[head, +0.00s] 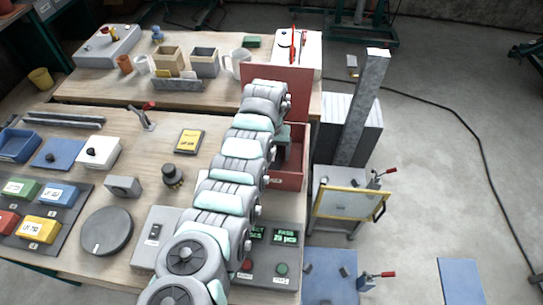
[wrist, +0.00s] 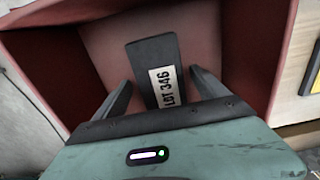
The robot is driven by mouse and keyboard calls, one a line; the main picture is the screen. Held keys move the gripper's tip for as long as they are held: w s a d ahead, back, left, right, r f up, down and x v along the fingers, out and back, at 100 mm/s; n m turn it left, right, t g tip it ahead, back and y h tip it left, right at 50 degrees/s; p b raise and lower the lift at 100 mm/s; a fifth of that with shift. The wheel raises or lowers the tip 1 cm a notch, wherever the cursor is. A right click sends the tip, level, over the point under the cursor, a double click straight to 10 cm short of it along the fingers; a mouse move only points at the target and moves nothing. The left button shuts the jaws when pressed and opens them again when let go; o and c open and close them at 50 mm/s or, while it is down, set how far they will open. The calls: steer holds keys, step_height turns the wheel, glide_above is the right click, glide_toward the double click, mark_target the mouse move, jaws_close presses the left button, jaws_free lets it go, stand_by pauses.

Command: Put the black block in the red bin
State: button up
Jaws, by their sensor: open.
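The black block (wrist: 153,55) has a white label reading "LOT 346". In the wrist view it is inside the red bin (wrist: 255,45), within its walls. My gripper (wrist: 160,80) is open, with one finger on each side of the block's near part and visible gaps between. Whether the block lies flat on the bin floor is hard to tell. In the head view the red bin (head: 289,180) stands at the table's right edge, and my arm reaches into it. The block is hidden there behind the arm and bin wall.
A control box (head: 270,262) with green displays stands in front of the bin. A yellow block (head: 188,140) on a dark plate and a dark knob (head: 172,176) are to the left. A grey post (head: 362,110) rises at the right.

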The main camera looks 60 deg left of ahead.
step_height(320, 180, up, 11)
steer(key=shift+f, duration=0.15)
steer(key=shift+d, duration=0.1)
